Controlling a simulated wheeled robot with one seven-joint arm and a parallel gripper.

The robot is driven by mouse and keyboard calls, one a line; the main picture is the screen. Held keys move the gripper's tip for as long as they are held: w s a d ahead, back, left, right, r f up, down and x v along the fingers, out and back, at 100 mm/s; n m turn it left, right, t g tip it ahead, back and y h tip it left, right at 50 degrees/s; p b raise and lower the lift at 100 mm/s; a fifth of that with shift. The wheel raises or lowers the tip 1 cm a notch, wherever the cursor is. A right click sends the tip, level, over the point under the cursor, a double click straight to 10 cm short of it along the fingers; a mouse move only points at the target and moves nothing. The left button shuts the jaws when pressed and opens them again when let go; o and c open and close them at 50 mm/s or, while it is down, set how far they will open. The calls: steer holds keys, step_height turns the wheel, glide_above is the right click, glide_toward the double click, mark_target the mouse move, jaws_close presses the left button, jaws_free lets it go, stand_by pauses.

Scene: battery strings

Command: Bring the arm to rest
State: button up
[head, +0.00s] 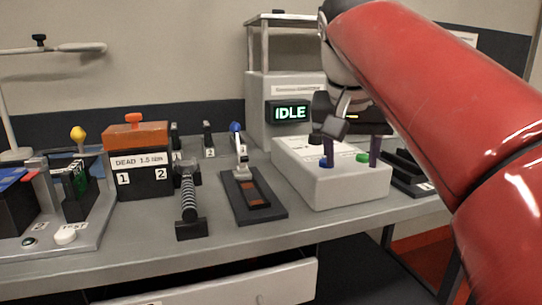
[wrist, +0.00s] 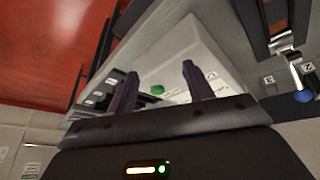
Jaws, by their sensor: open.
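My gripper (head: 350,155) hangs at the end of my red arm, over the white box (head: 340,188) on the right of the bench. Its two dark fingers are spread apart with nothing between them. The wrist view also shows the open gripper (wrist: 160,75), with the white box (wrist: 195,45) beyond it. A green button (head: 362,157) on the box top shows between the fingers, and the wrist view shows the green button (wrist: 157,90) too. A blue button (head: 326,163) sits by the left finger. I cannot tell whether the fingers touch the box.
A machine with a display reading IDLE (head: 291,113) stands behind the box. A drawer (head: 220,285) stands open below the bench.

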steer(key=s+f+n, duration=0.1)
steer(key=s+f, duration=0.4)
steer(key=f, duration=0.4)
steer(key=s+d+f+n+y, duration=0.1)
steer(key=s+f, duration=0.4)
steer(key=f, duration=0.4)
steer(key=s+d+f+n+t+y, duration=0.1)
steer(key=s+f, duration=0.4)
steer(key=f, duration=0.4)
steer(key=shift+s+d+f, duration=0.25)
steer(key=shift+s+f, duration=0.05)
steer(key=shift+c, duration=0.3)
